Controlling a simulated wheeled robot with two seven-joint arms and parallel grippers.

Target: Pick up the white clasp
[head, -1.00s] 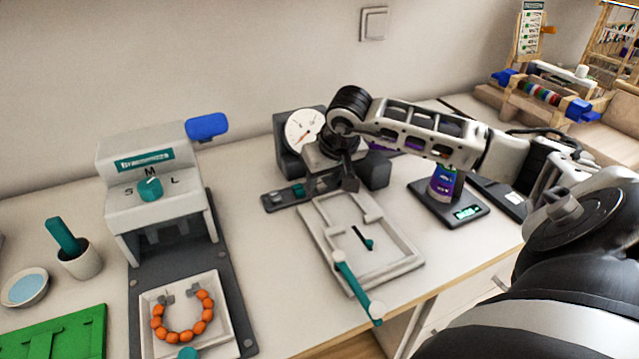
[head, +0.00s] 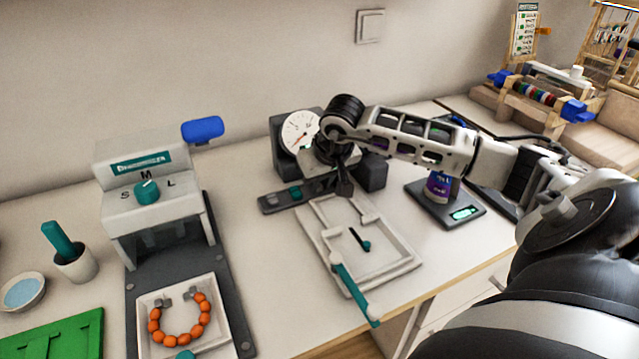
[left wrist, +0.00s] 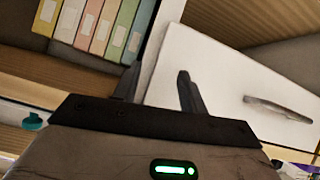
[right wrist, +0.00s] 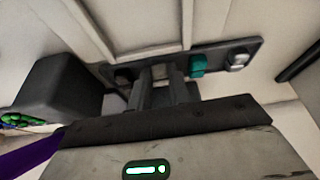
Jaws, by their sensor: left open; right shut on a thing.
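My right gripper (head: 344,187) is over the right end of a dark strip (head: 272,203), behind the pale sliding frame. In the right wrist view, my right gripper (right wrist: 160,80) is shut on a small pale piece, seemingly the white clasp (right wrist: 159,72); the fingers hide most of it. A teal clasp (right wrist: 198,66) and a silvery clasp (right wrist: 238,61) sit on the strip beside the fingers. The head view does not clearly show the held piece. My left gripper (left wrist: 158,92) is open and empty, away from the bench top, and does not show in the head view.
A dial gauge (head: 298,131) stands behind the strip. The pale frame (head: 408,262) with a teal lever lies in front. A scale (head: 466,213) with a purple bottle is right. A press (head: 152,205) and an orange bead bracelet (head: 179,335) are left.

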